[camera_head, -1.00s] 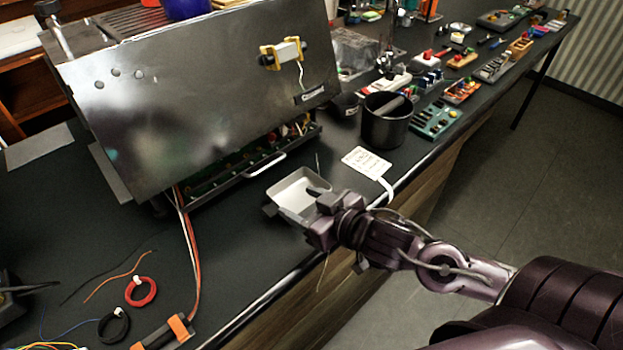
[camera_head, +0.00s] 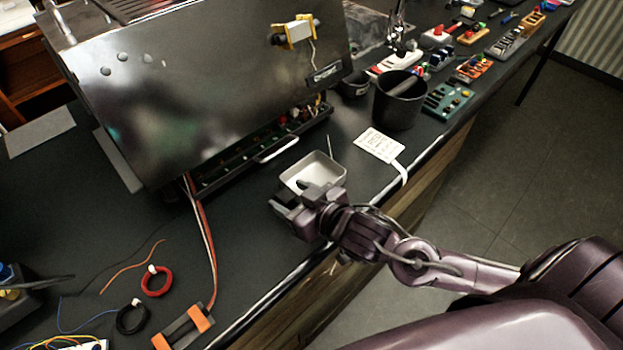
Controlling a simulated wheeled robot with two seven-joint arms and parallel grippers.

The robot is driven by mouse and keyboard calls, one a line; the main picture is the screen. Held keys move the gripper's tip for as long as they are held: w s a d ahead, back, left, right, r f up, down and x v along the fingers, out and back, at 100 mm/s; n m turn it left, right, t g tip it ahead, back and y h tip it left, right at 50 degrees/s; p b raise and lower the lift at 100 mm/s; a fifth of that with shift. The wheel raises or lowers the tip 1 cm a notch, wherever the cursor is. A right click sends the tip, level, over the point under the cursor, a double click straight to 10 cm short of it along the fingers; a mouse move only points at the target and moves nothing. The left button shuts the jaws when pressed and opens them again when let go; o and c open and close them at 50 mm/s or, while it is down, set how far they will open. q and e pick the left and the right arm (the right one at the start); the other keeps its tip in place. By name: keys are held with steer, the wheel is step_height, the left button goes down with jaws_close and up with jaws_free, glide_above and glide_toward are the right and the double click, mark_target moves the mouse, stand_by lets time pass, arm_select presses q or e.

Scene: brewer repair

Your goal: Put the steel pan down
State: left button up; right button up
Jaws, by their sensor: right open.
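The steel pan (camera_head: 316,167) is a small, light grey rectangular tray. It stands level on the dark bench near its front edge, in front of the brewer. My right gripper (camera_head: 289,197) is open at the pan's near left side, its fingers pointing left. The gripper covers the pan's near left corner, and I cannot tell whether they touch. My left gripper is not in view.
The brewer's tilted steel panel (camera_head: 200,90) rises behind, with an open drawer handle (camera_head: 277,149) close to the pan. Wire coils (camera_head: 156,281) lie front left.

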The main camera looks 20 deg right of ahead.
steer(key=shift+w+a+f, duration=0.15)
steer(key=shift+w+f, duration=0.05)
steer(key=shift+w, duration=0.45)
steer(key=shift+w+a+f, duration=0.15)
steer(key=shift+w, duration=0.2)
steer(key=c, duration=0.4)
jaws_close()
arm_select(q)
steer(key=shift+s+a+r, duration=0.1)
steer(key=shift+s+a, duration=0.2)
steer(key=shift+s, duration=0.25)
